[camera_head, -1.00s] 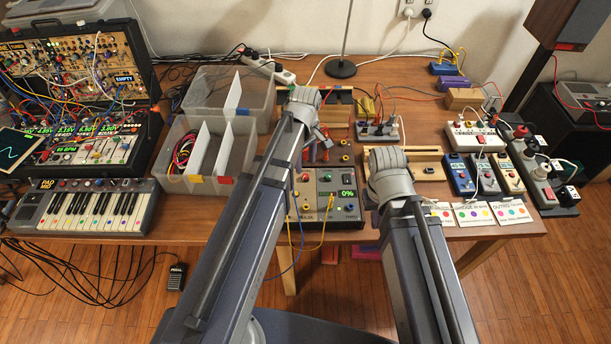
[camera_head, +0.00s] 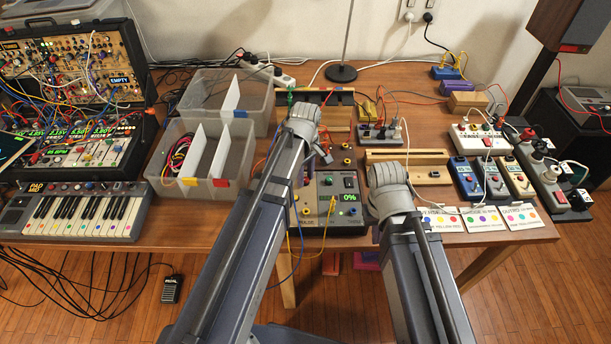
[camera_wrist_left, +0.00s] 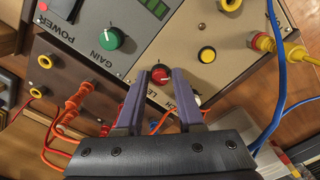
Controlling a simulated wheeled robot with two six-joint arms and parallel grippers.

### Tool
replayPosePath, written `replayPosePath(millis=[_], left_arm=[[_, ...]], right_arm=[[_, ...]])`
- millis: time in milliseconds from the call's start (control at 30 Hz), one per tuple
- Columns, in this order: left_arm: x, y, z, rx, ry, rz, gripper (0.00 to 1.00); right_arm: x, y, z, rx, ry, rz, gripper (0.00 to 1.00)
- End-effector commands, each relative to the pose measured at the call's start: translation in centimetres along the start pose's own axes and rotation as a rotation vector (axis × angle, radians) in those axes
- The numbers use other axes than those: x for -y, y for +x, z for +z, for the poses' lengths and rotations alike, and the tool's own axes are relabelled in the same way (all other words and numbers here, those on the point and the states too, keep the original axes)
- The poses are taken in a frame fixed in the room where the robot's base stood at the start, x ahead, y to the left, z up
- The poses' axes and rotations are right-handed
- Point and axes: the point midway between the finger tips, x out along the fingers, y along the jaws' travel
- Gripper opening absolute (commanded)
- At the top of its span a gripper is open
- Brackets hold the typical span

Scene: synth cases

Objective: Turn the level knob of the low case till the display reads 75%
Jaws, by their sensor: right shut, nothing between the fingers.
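The low case (camera_head: 328,223) stands at the front middle of the table, its green display (camera_head: 349,197) reading 0%. In the head view my left arm covers part of the case. My right gripper is shut and empty, mostly hidden by its wrist right of the case.
A brown box (camera_wrist_left: 60,75) with orange plugs stands beside the case. Clear bins (camera_head: 205,188) stand left, a wooden rail (camera_head: 432,172) and small pedals (camera_head: 466,180) right.

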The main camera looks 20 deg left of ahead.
Motion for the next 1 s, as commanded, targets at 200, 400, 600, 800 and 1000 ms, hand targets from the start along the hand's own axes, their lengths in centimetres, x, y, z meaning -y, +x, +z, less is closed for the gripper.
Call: replayPosePath(millis=[200,400,600,800,1000], left_arm=[[0.00,0.00,0.00,0.000,0.000,0.000,0.12],[0.01,0.01,0.00,0.000,0.000,0.000,0.00],[0.01,0.01,0.00,0.000,0.000,0.000,0.00],[0.01,0.01,0.00,0.000,0.024,0.000,0.00],[0.01,0.01,0.00,0.000,0.123,0.000,0.00]], right_arm=[[0.00,0.00,0.00,0.000,0.000,0.000,0.00],[0.00,0.01,0.00,0.000,0.000,0.000,0.00],[0.00,0.01,0.00,0.000,0.000,0.000,0.00],[0.00,0.01,0.00,0.000,0.000,0.000,0.00],[0.00,0.01,0.00,0.000,0.000,0.000,0.00]])
